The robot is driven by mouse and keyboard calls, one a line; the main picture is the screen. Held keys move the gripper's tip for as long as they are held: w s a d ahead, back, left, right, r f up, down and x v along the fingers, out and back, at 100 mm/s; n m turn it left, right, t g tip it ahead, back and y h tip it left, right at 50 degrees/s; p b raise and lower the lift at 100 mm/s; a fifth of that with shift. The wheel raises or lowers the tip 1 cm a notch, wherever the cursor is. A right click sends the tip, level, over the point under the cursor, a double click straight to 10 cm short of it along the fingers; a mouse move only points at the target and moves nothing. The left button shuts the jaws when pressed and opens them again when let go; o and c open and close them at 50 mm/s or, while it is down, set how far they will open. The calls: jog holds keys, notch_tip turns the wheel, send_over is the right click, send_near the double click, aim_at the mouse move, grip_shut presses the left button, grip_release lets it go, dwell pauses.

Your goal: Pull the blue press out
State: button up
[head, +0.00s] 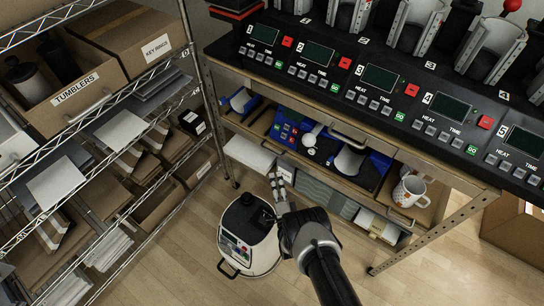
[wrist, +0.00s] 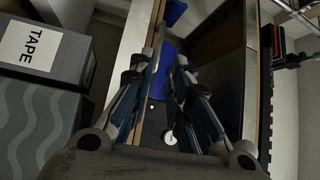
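The blue press (head: 291,118) lies on the shelf under the worktop in the head view, with a button panel, a white ball knob and a grey curved mug holder. In the wrist view, part of the blue press (wrist: 171,47) shows between and beyond my fingers. My gripper (head: 277,180) is in front of and below that shelf, apart from the press as far as I can see. In the wrist view my gripper (wrist: 168,62) has its two fingers spread with nothing between them. The fingers hide part of the press.
A white mug (head: 408,191) stands on the shelf right of the press. A black-and-white machine (head: 247,236) is on the floor beside my arm. A wire rack (head: 100,130) with boxes stands at left. A TAPE box (wrist: 45,50) is close left in the wrist view.

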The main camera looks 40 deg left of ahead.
jog(key=b+x, duration=0.4)
jog(key=x, duration=0.7)
jog(key=shift+w+a, duration=0.2)
jog(key=shift+c, duration=0.2)
grip_shut()
